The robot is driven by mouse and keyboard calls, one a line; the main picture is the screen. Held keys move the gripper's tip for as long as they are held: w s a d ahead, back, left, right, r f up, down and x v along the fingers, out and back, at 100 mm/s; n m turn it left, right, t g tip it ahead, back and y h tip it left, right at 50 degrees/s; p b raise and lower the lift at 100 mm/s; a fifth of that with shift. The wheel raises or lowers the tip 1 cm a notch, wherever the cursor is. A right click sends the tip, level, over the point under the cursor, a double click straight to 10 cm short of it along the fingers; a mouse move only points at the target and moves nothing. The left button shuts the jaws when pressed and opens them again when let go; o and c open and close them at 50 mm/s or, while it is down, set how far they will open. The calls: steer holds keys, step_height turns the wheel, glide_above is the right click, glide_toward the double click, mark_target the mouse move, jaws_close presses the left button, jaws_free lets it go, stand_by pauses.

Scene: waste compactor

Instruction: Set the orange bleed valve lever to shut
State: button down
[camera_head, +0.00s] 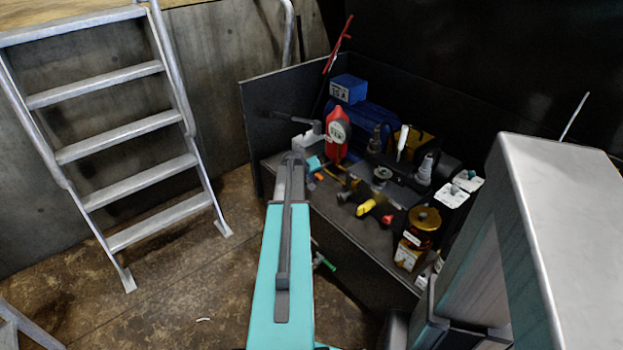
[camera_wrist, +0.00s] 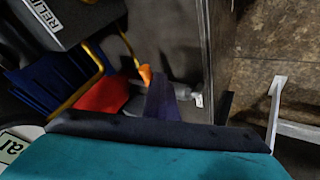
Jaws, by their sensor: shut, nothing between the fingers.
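In the wrist view a small orange piece (camera_wrist: 146,74), which looks like the bleed valve lever, shows just above my gripper (camera_wrist: 163,88). A small orange spot (camera_head: 319,176) in the head view may be the same lever. My gripper's dark fingers are shut and empty; they point toward the orange piece, and I cannot tell whether they touch it. In the head view my gripper (camera_head: 314,163) is a small teal patch at the arm's far end, partly hidden. The lever's angle and the valve body are too small to tell.
A red object (camera_wrist: 105,95), a yellow bar (camera_wrist: 92,72) and a dark box marked RELI (camera_wrist: 68,18) crowd the left in the wrist view. A ladder (camera_head: 120,135) stands left; floor between is open.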

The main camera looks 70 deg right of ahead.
steer(key=shift+s, duration=0.3)
steer(key=shift+w+a+f+b, duration=0.2)
steer(key=shift+w+a+b, duration=0.1)
steer(key=shift+w+a, duration=0.25)
steer(key=s+a+f+v, duration=0.1)
steer(key=v, duration=1)
steer(key=shift+w+a, duration=0.3)
steer(key=shift+w, duration=0.2)
